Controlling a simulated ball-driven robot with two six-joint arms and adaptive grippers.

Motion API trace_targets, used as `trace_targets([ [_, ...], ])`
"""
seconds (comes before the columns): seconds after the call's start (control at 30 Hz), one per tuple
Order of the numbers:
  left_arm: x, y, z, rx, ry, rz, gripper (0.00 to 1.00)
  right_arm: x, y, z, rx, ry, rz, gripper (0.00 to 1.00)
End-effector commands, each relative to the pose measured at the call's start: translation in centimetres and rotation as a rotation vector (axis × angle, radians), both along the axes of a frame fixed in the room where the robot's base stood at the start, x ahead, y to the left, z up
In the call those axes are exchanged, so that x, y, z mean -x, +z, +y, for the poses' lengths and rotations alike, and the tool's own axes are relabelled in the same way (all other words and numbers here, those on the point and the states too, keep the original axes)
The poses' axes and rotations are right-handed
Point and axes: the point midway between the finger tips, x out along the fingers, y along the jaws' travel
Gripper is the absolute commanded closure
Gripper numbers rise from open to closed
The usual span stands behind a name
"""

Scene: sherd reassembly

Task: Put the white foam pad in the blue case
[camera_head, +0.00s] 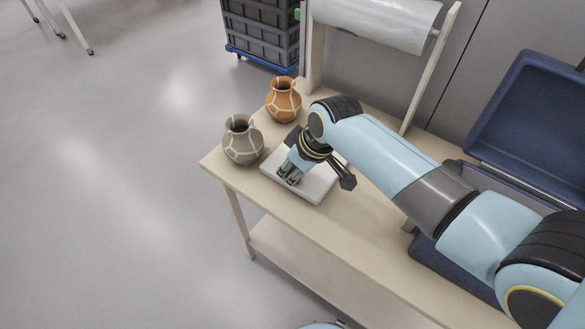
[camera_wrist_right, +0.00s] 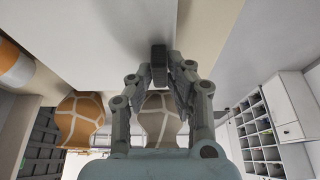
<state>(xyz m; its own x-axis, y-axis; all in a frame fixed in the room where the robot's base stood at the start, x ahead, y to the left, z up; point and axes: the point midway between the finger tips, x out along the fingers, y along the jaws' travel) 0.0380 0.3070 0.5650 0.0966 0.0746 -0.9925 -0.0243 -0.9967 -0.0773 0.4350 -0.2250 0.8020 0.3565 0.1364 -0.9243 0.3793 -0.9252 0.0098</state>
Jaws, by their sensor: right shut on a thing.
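The white foam pad (camera_head: 320,188) lies flat at the left part of the wooden bench. My right gripper (camera_head: 289,176) is over it and hides part of it. In the right wrist view the fingers (camera_wrist_right: 160,72) are closed on a small dark block (camera_wrist_right: 158,54) at the pad's surface (camera_wrist_right: 95,35). It looks like a grip on the pad, though I cannot see how it is joined. The blue case (camera_head: 430,254) stands at the right with its lid (camera_head: 530,112) open. My right arm hides much of the case. My left gripper is not in view.
A grey-brown jar (camera_head: 242,143) with pale seams stands just left of the pad. An orange jar (camera_head: 284,102) stands behind it. A roll of clear film (camera_head: 385,22) hangs on a wooden frame at the back. The bench (camera_head: 350,240) is bare in front.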

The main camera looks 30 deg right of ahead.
Motion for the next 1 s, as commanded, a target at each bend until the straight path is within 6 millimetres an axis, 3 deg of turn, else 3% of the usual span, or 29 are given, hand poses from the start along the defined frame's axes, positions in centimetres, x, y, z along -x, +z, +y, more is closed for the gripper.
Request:
trace_targets([
  [0.3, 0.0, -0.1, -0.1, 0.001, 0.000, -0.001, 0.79, 0.0, -0.3, 0.0, 0.000, -0.001, 0.000, 1.00],
  [0.33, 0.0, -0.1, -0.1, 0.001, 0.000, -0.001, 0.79, 0.0, -0.2, 0.0, -0.001, -0.001, -0.001, 0.81],
  [0.5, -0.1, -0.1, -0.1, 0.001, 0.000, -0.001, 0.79, 0.0, -0.2, 0.0, -0.001, -0.001, -0.001, 0.61],
  [0.8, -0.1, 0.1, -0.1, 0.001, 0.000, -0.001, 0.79, 0.1, 0.2, 0.0, -0.001, -0.001, -0.001, 0.61],
  [1.0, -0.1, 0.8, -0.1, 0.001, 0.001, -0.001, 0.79, 1.2, 3.2, -0.5, -0.001, -0.001, -0.003, 0.61],
])
